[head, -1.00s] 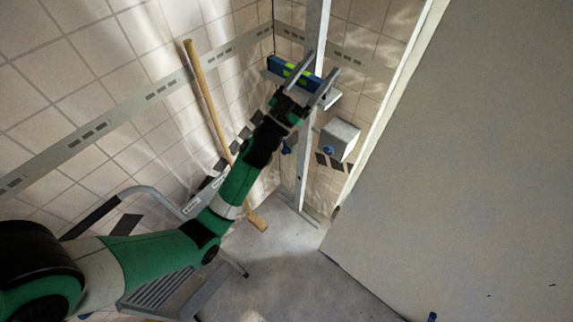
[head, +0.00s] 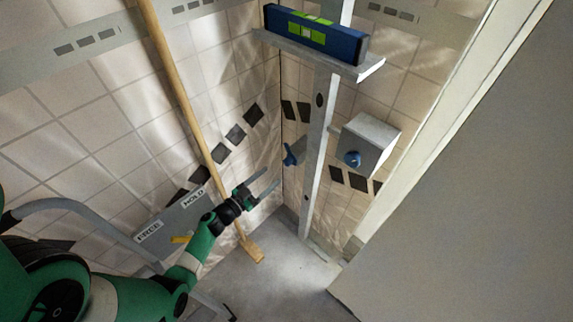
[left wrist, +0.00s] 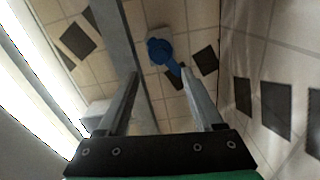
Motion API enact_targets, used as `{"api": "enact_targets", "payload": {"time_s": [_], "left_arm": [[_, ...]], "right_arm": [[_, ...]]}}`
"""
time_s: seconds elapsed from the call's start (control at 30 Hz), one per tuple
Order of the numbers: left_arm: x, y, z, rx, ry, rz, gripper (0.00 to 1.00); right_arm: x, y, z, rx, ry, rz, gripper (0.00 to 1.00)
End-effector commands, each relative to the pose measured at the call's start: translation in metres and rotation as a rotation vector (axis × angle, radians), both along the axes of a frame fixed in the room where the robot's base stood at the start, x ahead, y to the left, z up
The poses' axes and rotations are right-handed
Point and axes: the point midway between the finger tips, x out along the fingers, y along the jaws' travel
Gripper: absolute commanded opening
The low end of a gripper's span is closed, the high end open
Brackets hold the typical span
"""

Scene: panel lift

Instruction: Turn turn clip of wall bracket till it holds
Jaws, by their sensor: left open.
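On the left wall a grey plate (head: 170,222) carries the labels FREE and HOLD. A small yellow piece (head: 181,239) shows at its lower edge, beside my arm; I cannot tell for sure that it is the turn clip. My left gripper (head: 272,176) is open and empty, to the right of the plate, with its fingers pointing up and right toward the corner. In the left wrist view the open fingers (left wrist: 158,74) have a blue handle (left wrist: 163,50) on the wall beyond them; no contact is clear. My right gripper is not in view.
A wooden pole (head: 180,90) leans in front of the plate's wall. A metal post (head: 318,150) stands near the corner, with a blue level (head: 315,33) on a shelf (head: 368,68). A grey box (head: 378,140) has a blue knob. A large pale panel (head: 470,200) fills the right.

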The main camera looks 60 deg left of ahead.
Motion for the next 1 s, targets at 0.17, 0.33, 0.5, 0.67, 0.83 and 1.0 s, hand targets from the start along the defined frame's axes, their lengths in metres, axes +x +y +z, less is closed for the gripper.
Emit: {"api": "enact_targets", "payload": {"time_s": [0.17,0.33,0.5,0.67,0.83,1.0], "left_arm": [[0.041,0.014,-0.005,0.003,-0.004,-0.004,0.68],[0.071,0.025,-0.004,0.003,-0.002,-0.001,0.68],[0.085,0.031,-0.001,0.001,-0.002,0.0,0.68],[0.087,0.032,0.0,0.0,-0.001,0.001,0.68],[0.087,0.031,0.0,0.0,-0.001,0.001,0.55],[0.087,0.031,0.0,0.0,-0.001,0.0,0.25]], "right_arm": [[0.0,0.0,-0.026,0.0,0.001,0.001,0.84],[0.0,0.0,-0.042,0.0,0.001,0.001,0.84],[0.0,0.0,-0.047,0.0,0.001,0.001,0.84],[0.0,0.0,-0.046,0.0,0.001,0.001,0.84],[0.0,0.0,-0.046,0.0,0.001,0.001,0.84],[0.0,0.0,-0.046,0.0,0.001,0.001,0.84]]}}
